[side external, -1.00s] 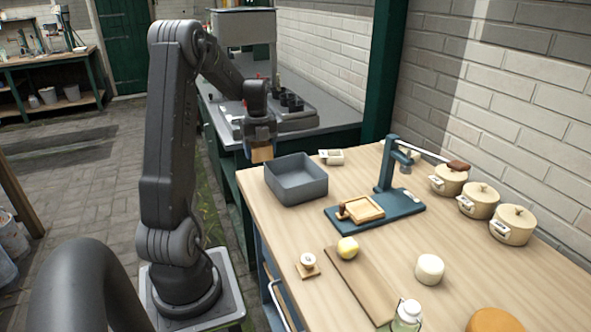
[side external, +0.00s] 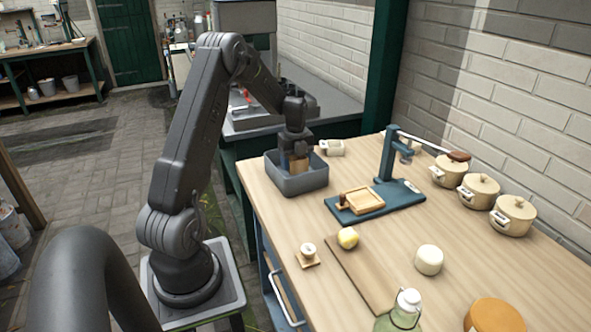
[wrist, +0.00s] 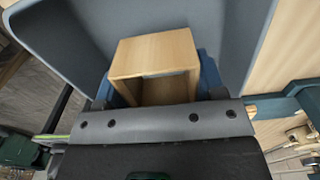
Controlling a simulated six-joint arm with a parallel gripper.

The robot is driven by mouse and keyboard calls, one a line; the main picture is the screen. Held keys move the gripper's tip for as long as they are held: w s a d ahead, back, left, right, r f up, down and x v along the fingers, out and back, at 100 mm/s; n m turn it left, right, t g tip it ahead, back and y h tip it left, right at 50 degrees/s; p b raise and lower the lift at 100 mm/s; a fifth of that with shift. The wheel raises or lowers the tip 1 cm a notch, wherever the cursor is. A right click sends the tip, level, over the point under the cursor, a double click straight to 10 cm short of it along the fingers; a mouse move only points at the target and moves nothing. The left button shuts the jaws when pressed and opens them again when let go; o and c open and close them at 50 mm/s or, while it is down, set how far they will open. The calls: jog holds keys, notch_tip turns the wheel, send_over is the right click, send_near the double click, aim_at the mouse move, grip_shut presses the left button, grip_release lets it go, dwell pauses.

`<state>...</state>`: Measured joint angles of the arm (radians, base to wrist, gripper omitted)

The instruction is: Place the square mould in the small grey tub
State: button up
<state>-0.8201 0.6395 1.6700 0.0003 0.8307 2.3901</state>
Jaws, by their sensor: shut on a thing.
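The square mould is a pale wooden open box (side external: 300,165), low inside the small grey tub (side external: 296,187) at the table's far left corner. In the wrist view the mould (wrist: 158,53) sits between my fingers, with the tub's grey walls (wrist: 245,35) around it. My gripper (side external: 296,157) points down into the tub and is shut on the mould. The tub's front wall hides the mould's lower part, so I cannot tell whether it touches the floor of the tub.
A blue press stand (side external: 388,190) with a wooden tray (side external: 362,200) is right of the tub. Several cream pots (side external: 480,190) line the wall side. A small white labelled item (side external: 332,147) lies behind the tub. A cutting board (side external: 362,275) and glass bottle (side external: 400,312) are nearer.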

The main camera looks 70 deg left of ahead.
aim_at(296, 169)
jog(key=shift+f, duration=1.4)
jog(key=shift+f, duration=0.1)
jog(key=o, duration=0.9)
